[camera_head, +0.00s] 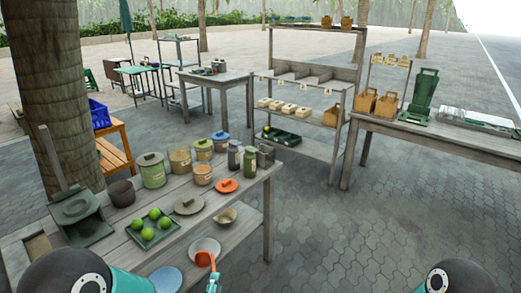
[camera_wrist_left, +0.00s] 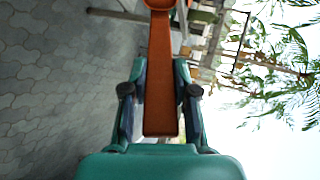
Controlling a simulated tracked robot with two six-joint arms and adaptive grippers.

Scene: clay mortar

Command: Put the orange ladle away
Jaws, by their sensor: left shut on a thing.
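The orange ladle (camera_head: 204,259) is at the front edge of the near wooden table in the head view. My left gripper (camera_head: 213,284) is just below it at the bottom edge, mostly cut off. In the left wrist view the ladle's long flat handle (camera_wrist_left: 160,75) runs between the two fingers of my left gripper (camera_wrist_left: 160,105), which is shut on it. The ladle's round end shows at the top edge there, partly cut off. A pale bowl shape (camera_head: 206,245) adjoins the orange part in the head view; I cannot tell whether it belongs to the ladle. My right gripper is not in view.
The near table holds a green tray (camera_head: 148,242) of green fruit, lidded jars, an orange lid (camera_head: 226,185), a grey lid (camera_head: 188,204) and a small tan bowl (camera_head: 224,216). A blue disc (camera_head: 166,279) lies near its front. A shelf rack (camera_head: 300,110) stands behind; paved floor is clear at right.

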